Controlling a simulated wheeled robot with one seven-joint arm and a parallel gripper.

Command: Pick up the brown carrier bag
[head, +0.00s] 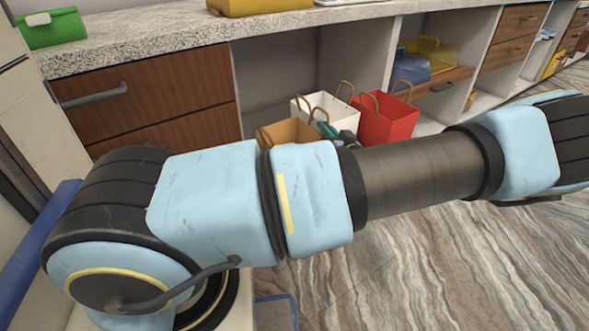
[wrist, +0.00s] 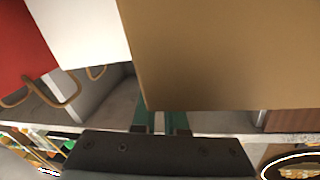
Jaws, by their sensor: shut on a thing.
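The brown carrier bag (head: 290,129) shows in the head view at the foot of the counter, its lower part hidden behind my arm. In the wrist view the brown bag (wrist: 220,55) fills the upper right, close to the camera. My gripper (wrist: 162,122) has its green fingers at the bag's edge and is shut on the bag. In the head view a teal part of my gripper (head: 327,130) shows just right of the brown bag. The exact grip point on the bag is hidden.
A white bag (head: 335,112) and a red bag (head: 388,119) stand to the right of the brown one, close by. Behind them is an open counter bay. Wooden drawers (head: 150,99) are at the left. The marbled floor (head: 440,260) in front is clear.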

